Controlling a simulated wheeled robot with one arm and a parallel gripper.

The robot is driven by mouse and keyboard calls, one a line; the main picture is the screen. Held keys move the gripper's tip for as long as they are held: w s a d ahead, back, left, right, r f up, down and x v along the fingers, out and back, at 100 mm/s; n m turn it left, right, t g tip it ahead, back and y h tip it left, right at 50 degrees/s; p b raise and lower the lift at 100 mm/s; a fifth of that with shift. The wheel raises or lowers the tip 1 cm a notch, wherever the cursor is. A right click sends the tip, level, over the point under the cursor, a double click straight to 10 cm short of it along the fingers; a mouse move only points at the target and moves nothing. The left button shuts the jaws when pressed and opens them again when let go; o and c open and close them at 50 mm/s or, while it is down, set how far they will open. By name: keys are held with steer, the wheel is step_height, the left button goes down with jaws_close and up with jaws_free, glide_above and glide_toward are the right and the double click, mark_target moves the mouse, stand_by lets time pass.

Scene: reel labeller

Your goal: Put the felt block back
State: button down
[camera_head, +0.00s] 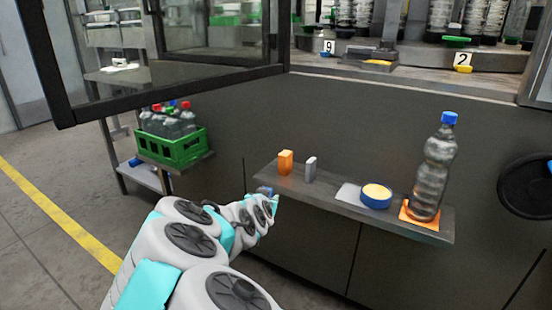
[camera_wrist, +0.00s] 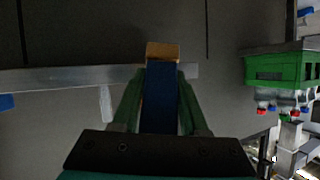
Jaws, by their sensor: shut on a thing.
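My gripper (camera_head: 268,196) is at the left end of the narrow grey shelf (camera_head: 330,196). In the wrist view its two green fingers (camera_wrist: 160,100) are shut on a dark blue block with a tan end, which appears to be the felt block (camera_wrist: 160,98). Only a small bluish part of the block shows in the head view (camera_head: 264,190). I cannot tell whether it touches the shelf. The shelf also shows in the wrist view (camera_wrist: 60,77), where the picture is upside down.
A green bottle crate (camera_head: 172,150) stands left.

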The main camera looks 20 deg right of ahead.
steer(key=a+f, duration=0.6)
steer(key=f, duration=0.2)
steer(key=shift+s+a+f+y, duration=0.25)
steer(key=shift+s+a+y, duration=0.05)
steer(key=shift+a+y, duration=0.1)
